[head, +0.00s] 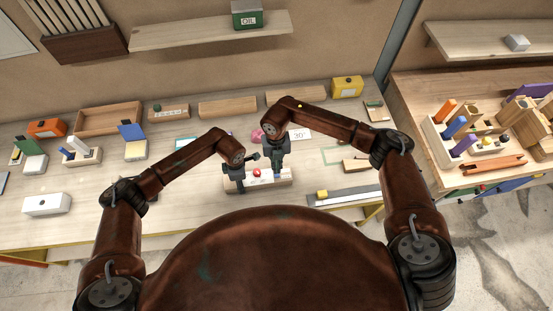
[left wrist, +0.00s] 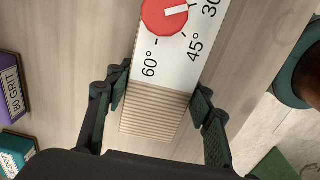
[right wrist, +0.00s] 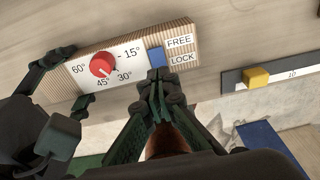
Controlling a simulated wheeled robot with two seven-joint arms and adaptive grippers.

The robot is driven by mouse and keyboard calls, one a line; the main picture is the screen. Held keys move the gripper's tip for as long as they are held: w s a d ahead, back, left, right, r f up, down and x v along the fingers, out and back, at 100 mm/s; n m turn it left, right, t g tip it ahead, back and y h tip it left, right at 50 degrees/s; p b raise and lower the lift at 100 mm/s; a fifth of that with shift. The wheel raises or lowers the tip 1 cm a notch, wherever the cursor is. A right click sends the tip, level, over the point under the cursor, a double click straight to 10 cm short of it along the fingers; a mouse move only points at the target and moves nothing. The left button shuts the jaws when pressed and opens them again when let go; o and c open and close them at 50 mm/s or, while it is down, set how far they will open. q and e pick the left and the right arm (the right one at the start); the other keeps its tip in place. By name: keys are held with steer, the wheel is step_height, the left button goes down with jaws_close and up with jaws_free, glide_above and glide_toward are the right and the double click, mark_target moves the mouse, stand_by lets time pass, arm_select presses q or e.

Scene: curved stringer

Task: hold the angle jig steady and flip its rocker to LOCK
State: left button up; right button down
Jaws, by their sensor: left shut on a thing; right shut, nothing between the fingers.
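The angle jig (head: 286,180) is a wooden block with a white face, lying at the bench's front. Its red knob (right wrist: 103,64) sits amid marks from 15° to 60°, its pointer roughly toward 30°. The blue rocker (right wrist: 156,58) stands beside the FREE and LOCK labels (right wrist: 181,58); I cannot tell which way it is tipped. My left gripper (left wrist: 160,104) is shut around the jig's ribbed left end (left wrist: 155,113). My right gripper (right wrist: 159,80) is shut and empty, its tips at the rocker's LOCK-side edge; contact is unclear.
A ruler strip with a yellow block (right wrist: 256,76) lies to the jig's right. A card reading 30° (head: 300,135) stands behind. Several boxes and trays (head: 108,118) line the back. A second bench (head: 480,180) with coloured pegs is at the right.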

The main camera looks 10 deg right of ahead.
mark_target(278, 179)
steer(key=shift+s+f, duration=0.2)
steer(key=shift+f, duration=1.35)
steer(key=shift+s+f+t, duration=0.3)
steer(key=shift+f+t, duration=0.15)
steer(key=shift+t, duration=0.15)
steer(key=shift+s+f, duration=0.2)
steer(key=shift+s, duration=0.05)
steer(key=shift+w+d, duration=0.1)
steer(key=shift+w, duration=0.75)
steer(key=shift+r, duration=0.1)
step_height(278, 179, up, 14)
steer(key=shift+a+r, duration=0.25)
